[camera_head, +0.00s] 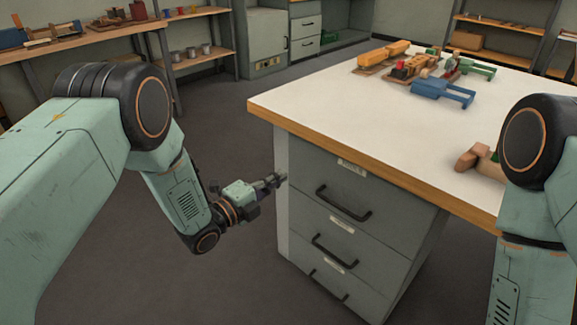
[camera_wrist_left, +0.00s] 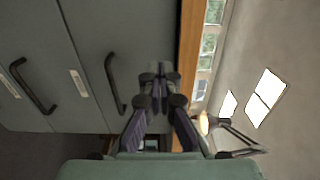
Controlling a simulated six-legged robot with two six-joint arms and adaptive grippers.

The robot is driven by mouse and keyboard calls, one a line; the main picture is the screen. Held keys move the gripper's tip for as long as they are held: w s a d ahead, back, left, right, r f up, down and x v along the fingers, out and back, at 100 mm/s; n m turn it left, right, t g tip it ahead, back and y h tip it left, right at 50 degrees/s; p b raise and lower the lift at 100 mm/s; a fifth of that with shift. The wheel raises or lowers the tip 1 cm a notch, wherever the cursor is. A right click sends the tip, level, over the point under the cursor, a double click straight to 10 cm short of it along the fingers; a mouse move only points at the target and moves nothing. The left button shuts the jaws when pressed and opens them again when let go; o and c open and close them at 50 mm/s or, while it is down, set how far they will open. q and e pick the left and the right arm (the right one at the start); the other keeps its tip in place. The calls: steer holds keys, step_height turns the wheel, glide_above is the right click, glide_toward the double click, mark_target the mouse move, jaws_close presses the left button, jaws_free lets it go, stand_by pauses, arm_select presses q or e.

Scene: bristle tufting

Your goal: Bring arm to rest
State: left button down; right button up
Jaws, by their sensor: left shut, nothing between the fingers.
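My left arm comes in from the left in the head view, bent at its black elbow joint. My left gripper (camera_head: 276,181) is shut and empty beside the left side of the workbench's drawer unit (camera_head: 345,215), below the tabletop. In the left wrist view the gripper (camera_wrist_left: 160,75) shows in the middle with its fingertips together, in front of the grey drawer fronts. I cannot tell whether the tips touch the unit. My right arm shows at the right edge; its gripper is out of view.
The workbench top (camera_head: 330,105) carries a blue clamp-like tool (camera_head: 440,91), an orange block (camera_head: 398,48) and a wooden piece (camera_head: 478,160). Drawer handles (camera_head: 343,203) stick out from the unit. Shelves (camera_head: 190,50) stand along the back wall. The grey floor (camera_head: 235,130) left of the bench is clear.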

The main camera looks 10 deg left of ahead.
arm_select(q)
steer(key=s+a+f+n+g+y+p, duration=0.1)
steer(key=s+a+f+n+g+y, duration=0.25)
steer(key=s+f+n, duration=0.5)
steer(key=s+a+f+n+g+y, duration=0.3)
steer(key=s+a+f+n+y, duration=0.15)
steer(key=s+f+n, duration=0.4)
steer(key=s+a+r+n+g+y+p, duration=0.1)
steer(key=s+n+g, duration=0.3)
steer(key=s, duration=0.9)
steer(key=s+a+r+n+g+y+p, duration=0.1)
steer(key=s+a+r+n+g+p, duration=0.1)
steer(key=s, duration=1.1)
steer(key=a+n+g, duration=0.1)
steer(key=n+g, duration=0.1)
steer(key=shift+s+r+n+y+p, duration=0.2)
steer(key=shift+r+n+y+p, duration=0.1)
steer(key=shift+r+p, duration=0.1)
steer(key=shift+w, duration=0.2)
